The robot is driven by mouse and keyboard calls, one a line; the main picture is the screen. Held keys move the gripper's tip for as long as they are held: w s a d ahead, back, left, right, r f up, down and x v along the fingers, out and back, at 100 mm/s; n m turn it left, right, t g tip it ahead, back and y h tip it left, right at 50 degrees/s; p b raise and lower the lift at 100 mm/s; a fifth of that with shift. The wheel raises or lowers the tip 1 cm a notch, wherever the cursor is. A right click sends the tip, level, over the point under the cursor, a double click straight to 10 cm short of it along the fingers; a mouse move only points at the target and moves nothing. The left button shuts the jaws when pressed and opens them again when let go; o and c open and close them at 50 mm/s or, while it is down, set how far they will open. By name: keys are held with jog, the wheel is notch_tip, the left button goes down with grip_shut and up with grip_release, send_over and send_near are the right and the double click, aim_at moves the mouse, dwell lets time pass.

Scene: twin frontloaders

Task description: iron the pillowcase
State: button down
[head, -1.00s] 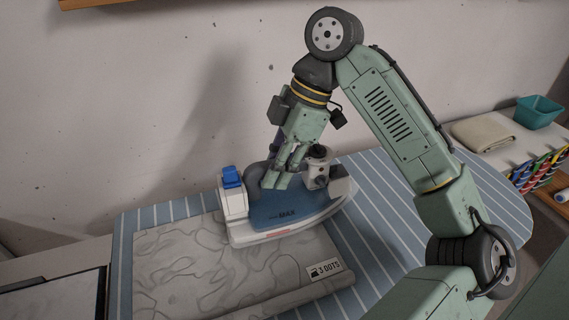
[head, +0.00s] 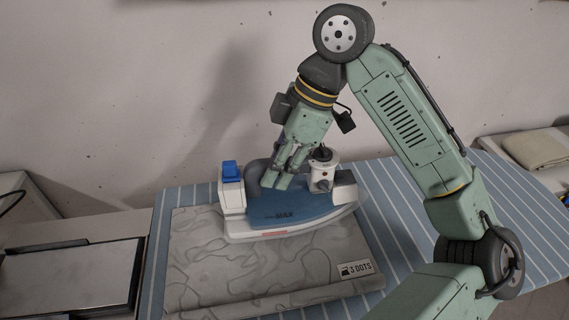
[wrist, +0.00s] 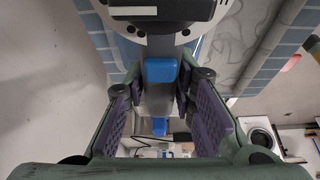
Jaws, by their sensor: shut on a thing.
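The iron (head: 300,210), white with a blue body, is upright over the far part of the grey patterned pillowcase (head: 205,265). Its nose points right, and I cannot tell whether its sole touches the cloth. My gripper (head: 281,180) is shut on the iron's dark handle from above. In the wrist view, the handle with its blue button (wrist: 160,70) lies between my two fingers (wrist: 163,112). The pillowcase lies flat on the blue striped ironing board (head: 410,240), with a "3 DOTS" tag at its right. The iron hides some of its far edge.
A wall stands close behind the board. A dark flat-topped unit (head: 65,285) is at the left. A folded beige cloth (head: 537,149) lies on a white surface at the far right. The board's right part is bare, beneath my arm.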

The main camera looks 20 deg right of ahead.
aim_at(234, 164)
jog(key=shift+w+a, duration=0.25)
jog(key=shift+a, duration=1.05)
jog(key=shift+w+a, duration=0.25)
jog(key=shift+a, duration=1.05)
jog(key=shift+w+a, duration=0.25)
jog(key=shift+a, duration=1.05)
jog(key=w+a, duration=0.1)
jog(key=a, duration=0.7)
jog(key=shift+w, duration=0.3)
jog(key=shift+r, duration=0.2)
jog(key=shift+r, duration=1.65)
